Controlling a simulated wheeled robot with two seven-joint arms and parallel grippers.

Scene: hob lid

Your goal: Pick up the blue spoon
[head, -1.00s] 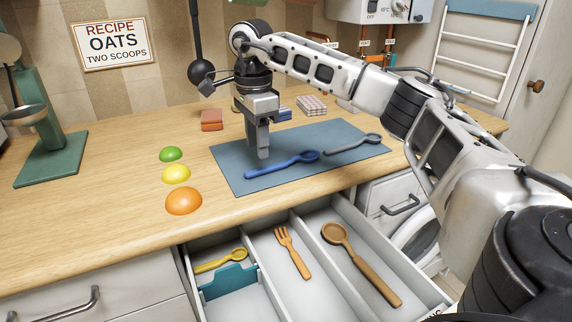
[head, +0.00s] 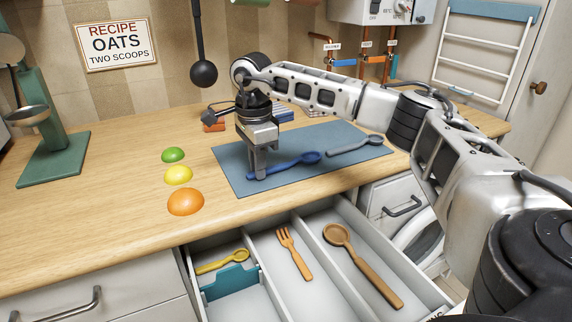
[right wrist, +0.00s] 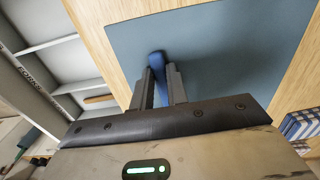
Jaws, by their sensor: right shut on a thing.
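The blue spoon (head: 287,168) lies on the blue-grey mat (head: 229,158) on the counter, its bowl toward the right. My right gripper (head: 258,175) is down at the handle end and is shut on the handle. In the right wrist view the blue handle (right wrist: 157,62) shows between the two fingers (right wrist: 160,90). I cannot tell whether the spoon is clear of the mat. A grey spoon (head: 355,145) lies on the mat to the right. My left gripper is not in view.
An open drawer below the counter holds a yellow spoon (head: 221,262), an orange fork (head: 294,253) and a wooden spoon (head: 362,265). Green (head: 173,155), yellow (head: 178,175) and orange (head: 186,202) domes stand left of the mat. A green scale (head: 52,160) is at far left.

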